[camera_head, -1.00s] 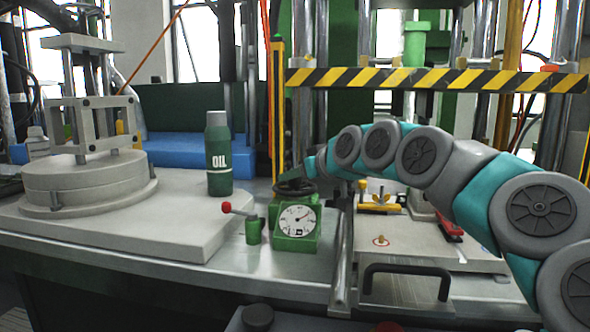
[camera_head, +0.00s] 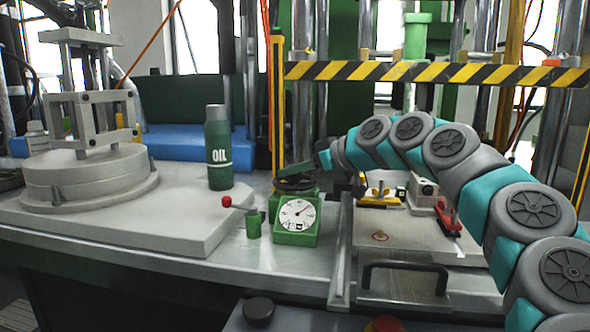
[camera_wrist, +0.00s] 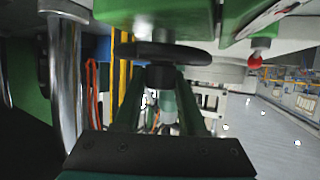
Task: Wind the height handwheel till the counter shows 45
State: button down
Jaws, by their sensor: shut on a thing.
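The dark height handwheel (camera_head: 296,184) sits on top of a green unit with a white round dial (camera_head: 298,214). A small counter window (camera_head: 293,225) shows low on the dial; its digits are too small to read. My gripper (camera_head: 303,171) reaches in from the right, at the handwheel. In the wrist view the handwheel (camera_wrist: 165,52) is seen edge-on, and my gripper (camera_wrist: 160,80) has its fingers closed on a dark knob-like part of it. The exact contact is partly hidden by the fingers.
A striped bar (camera_head: 430,72) crosses above my arm. A plate with a black handle (camera_head: 405,268) lies to the right.

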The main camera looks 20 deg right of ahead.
jog(key=shift+r, duration=0.1)
jog(key=shift+c, duration=2.4)
grip_release()
jog(key=b+v, duration=0.1)
jog(key=v, duration=0.6)
jog(key=shift+s+d, duration=0.15)
jog(key=shift+s, duration=0.2)
